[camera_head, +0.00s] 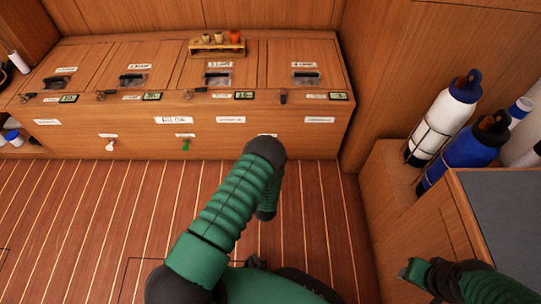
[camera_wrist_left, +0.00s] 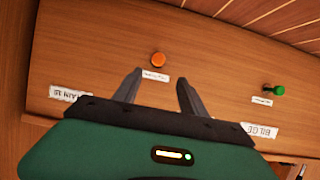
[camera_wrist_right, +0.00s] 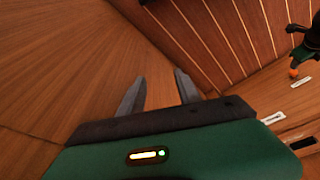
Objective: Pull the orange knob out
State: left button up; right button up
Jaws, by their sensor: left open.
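The orange knob (camera_wrist_left: 158,59) sits on the wooden drawer front in the left wrist view, above a small white label. My left gripper (camera_wrist_left: 158,88) is open and empty, its two fingers pointing toward the knob with the knob beyond and between their tips. The knob also shows in the right wrist view (camera_wrist_right: 294,72), close to a green and black part of my left arm. In the head view my left arm hides the knob and the gripper. My right gripper (camera_wrist_right: 158,88) is open and empty, facing bare wood and the floor.
A green knob (camera_wrist_left: 278,90) stands on the same front; a white knob (camera_head: 110,144) is further left. Blue-capped bottles (camera_head: 447,115) stand in racks at the right, beside a grey-topped cabinet (camera_head: 505,215). The striped floor before the bench is clear.

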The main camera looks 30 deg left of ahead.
pick_arm(q)
jog(key=b+x, duration=0.7)
jog(key=x, duration=0.5)
jog(key=shift+w, duration=0.3)
jog(key=shift+r, duration=0.1)
jog(key=shift+d, duration=0.1)
grip_shut()
jog(key=shift+s, duration=0.1)
